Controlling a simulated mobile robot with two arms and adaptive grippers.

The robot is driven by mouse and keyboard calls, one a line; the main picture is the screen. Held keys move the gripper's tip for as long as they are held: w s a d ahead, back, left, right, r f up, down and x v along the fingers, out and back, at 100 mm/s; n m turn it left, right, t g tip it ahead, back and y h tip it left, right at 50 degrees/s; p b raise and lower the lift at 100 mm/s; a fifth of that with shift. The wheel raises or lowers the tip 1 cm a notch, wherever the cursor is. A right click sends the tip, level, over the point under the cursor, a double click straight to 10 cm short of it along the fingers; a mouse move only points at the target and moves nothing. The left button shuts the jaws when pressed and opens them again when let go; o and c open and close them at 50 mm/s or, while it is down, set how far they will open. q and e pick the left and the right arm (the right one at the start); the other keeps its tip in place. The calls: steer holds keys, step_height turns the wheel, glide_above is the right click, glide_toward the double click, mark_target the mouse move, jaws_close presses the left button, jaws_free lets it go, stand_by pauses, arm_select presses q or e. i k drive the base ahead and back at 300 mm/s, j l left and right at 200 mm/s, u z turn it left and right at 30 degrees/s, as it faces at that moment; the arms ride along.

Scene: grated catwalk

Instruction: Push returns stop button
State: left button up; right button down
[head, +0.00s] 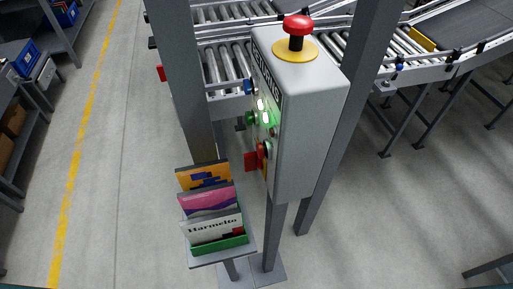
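A grey control box (314,115) stands on a post in the middle of the head view. On its top is a red mushroom button (298,24) on a dark stem, with a yellow collar (296,51) around its base. The box's left face is seen at a steep angle. It carries a dark label with white letters that I cannot fully read, lit lamps (266,117), a blue button (249,87), a green button (251,118) and a red part (251,161). Neither of my grippers is in view, and nothing touches the red button.
Grey uprights (181,75) stand on both sides of the box. A small rack (222,258) with several colourful booklets sits below left. Roller conveyors (225,63) run behind. Shelving (32,85) stands at the far left, beyond a yellow floor line (85,125) and free floor.

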mark_target(261, 150)
steer(key=k+j, duration=0.1)
steer(key=j, duration=0.35)
steer(key=k+j+z, duration=0.1)
steer(key=j, duration=0.3)
steer(key=k+j, duration=0.1)
steer(key=j, duration=0.35)
steer(key=k+j, duration=0.15)
steer(key=j, duration=0.25)
steer(key=k+j+z, duration=0.1)
steer(key=j, duration=0.35)
steer(key=k+j, duration=0.15)
steer(key=j, duration=0.25)
